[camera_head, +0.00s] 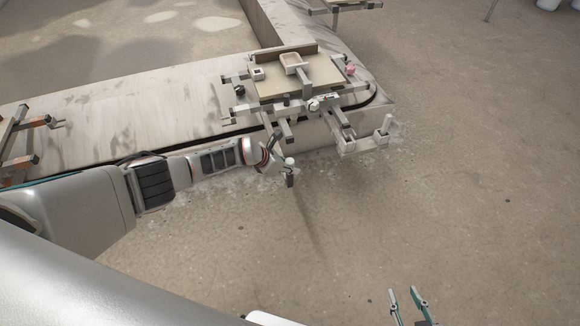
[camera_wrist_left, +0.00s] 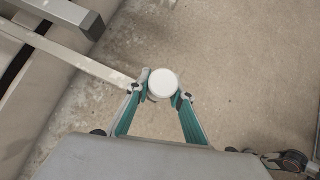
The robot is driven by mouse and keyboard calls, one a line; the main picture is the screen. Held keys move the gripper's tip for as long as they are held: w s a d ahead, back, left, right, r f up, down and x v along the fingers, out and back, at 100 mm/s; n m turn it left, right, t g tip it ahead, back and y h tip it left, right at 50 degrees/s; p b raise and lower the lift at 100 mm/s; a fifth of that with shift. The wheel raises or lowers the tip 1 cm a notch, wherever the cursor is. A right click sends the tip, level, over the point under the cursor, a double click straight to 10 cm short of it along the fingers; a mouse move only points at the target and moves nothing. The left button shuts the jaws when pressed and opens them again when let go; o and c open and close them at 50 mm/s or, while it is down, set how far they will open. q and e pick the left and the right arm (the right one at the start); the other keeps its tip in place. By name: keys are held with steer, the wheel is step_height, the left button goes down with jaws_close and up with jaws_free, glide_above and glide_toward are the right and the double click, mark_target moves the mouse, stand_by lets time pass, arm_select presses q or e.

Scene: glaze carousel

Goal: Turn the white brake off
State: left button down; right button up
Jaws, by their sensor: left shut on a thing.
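A white round-topped handle (camera_wrist_left: 163,82) sits between the two teal fingers of my left gripper (camera_wrist_left: 162,97) in the left wrist view. The gripper is shut on it. A pale bar (camera_wrist_left: 85,62) runs from the upper left to this handle. In the head view the same white-topped handle (camera_head: 290,162) stands upright at the end of my left arm, in front of the carousel's side. My right gripper (camera_head: 408,306) is at the bottom right of the head view, open and empty, well away from the handle.
The carousel carriage (camera_head: 318,82) with a tray and clamps stands on the track corner. A second pale upright handle (camera_head: 386,124) sits on a bar at its right. A rack (camera_head: 18,135) with orange parts is at the far left.

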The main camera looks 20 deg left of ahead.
arm_select(q)
steer(key=shift+f, duration=0.1)
steer(key=c, duration=1.8)
jaws_free()
steer(key=shift+o, duration=0.2)
steer(key=shift+s+a+r, duration=0.1)
steer(key=shift+a+r, duration=0.3)
steer(key=shift+r, duration=0.3)
steer(key=v, duration=1)
steer(key=shift+s, duration=0.45)
